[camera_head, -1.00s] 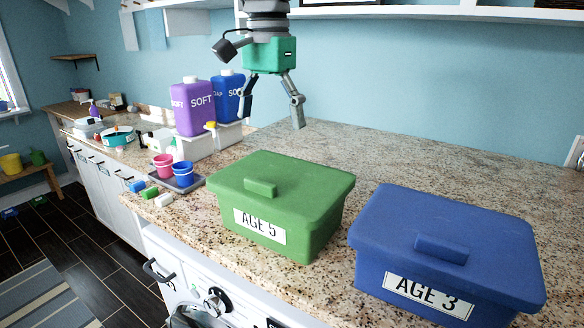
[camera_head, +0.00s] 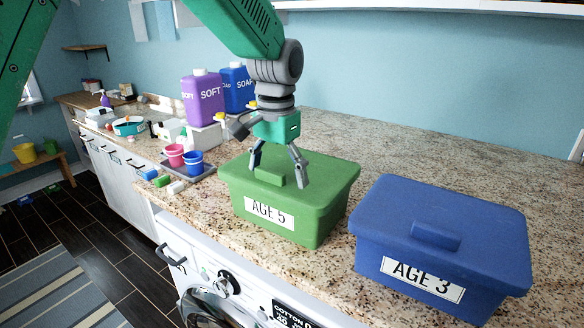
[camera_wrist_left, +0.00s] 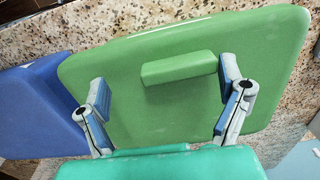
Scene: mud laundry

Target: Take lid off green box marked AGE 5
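The green box (camera_head: 291,221) marked AGE 5 stands on the granite counter with its green lid (camera_head: 325,178) on. The lid has a raised bar handle (camera_head: 268,177). My left gripper (camera_head: 278,176) points down over the lid, its two fingers spread open around the handle's place in the head view. In the left wrist view, the open left gripper (camera_wrist_left: 166,115) is above the lid (camera_wrist_left: 150,105), and the handle (camera_wrist_left: 180,68) lies ahead of and between the fingers, with a gap showing on the left side. My right gripper is not in view.
A blue lidded box (camera_head: 437,245) marked AGE 3 stands close to the right. A purple SOFT bottle (camera_head: 203,98), a blue bottle (camera_head: 236,88) and pink (camera_head: 175,154) and blue cups (camera_head: 194,161) stand at the left. The counter behind the boxes is clear.

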